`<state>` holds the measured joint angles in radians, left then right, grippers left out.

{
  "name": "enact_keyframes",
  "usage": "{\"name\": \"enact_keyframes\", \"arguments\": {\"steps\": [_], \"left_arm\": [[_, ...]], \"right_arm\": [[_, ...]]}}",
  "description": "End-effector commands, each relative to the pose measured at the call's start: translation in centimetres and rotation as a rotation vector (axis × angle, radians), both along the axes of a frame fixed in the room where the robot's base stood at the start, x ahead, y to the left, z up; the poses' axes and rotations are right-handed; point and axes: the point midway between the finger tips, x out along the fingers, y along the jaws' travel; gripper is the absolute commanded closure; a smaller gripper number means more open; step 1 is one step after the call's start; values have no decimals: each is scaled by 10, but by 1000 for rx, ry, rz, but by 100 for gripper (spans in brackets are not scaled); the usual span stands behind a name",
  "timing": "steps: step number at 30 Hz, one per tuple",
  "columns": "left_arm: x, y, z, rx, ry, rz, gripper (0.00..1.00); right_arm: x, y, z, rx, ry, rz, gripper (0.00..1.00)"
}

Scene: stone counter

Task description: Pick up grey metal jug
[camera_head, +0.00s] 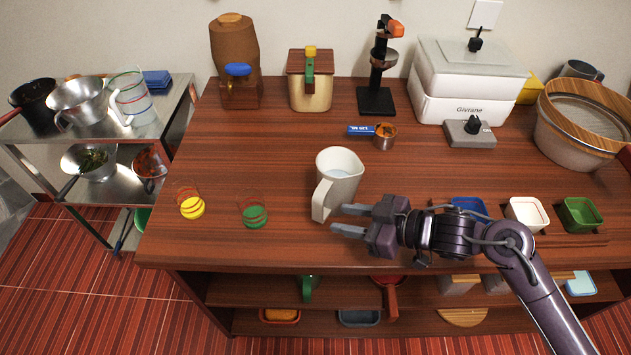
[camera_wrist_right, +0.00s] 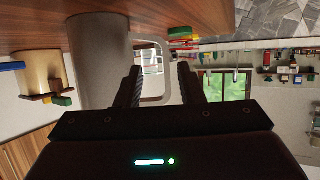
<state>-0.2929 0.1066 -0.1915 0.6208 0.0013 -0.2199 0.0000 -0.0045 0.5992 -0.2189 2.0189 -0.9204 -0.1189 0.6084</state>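A pale grey jug (camera_head: 340,178) stands upright on the wooden counter, its handle toward the front left. My right gripper (camera_head: 338,218) is open at the front of the jug, its fingers pointing left close to the lower handle. In the right wrist view, which looks upside down, the jug body (camera_wrist_right: 95,60) is left of the fingers. The handle loop (camera_wrist_right: 168,75) shows between the two open fingers of my right gripper (camera_wrist_right: 160,68); I cannot tell whether they touch it. My left gripper is not in view.
Clear cups with yellow (camera_head: 192,208) and green (camera_head: 255,216) bands stand to the left. A small copper cup (camera_head: 385,136) is behind the jug. Blue (camera_head: 468,207), white (camera_head: 527,212) and green (camera_head: 580,213) trays lie right of my gripper. The counter's left middle is clear.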

Motion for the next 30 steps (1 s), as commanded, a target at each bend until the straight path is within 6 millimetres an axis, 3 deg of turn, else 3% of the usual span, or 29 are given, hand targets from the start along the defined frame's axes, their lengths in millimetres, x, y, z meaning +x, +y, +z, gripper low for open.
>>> {"name": "enact_keyframes", "arguments": {"steps": [9,16,24,30], "left_arm": [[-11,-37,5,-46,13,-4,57],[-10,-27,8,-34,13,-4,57],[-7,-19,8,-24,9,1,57],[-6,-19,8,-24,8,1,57]], "right_arm": [[12,36,-7,3,0,0,65],[22,63,-18,1,-2,-2,65],[24,66,-21,-2,-2,-2,65],[24,66,-20,-2,-2,-1,89]]}}
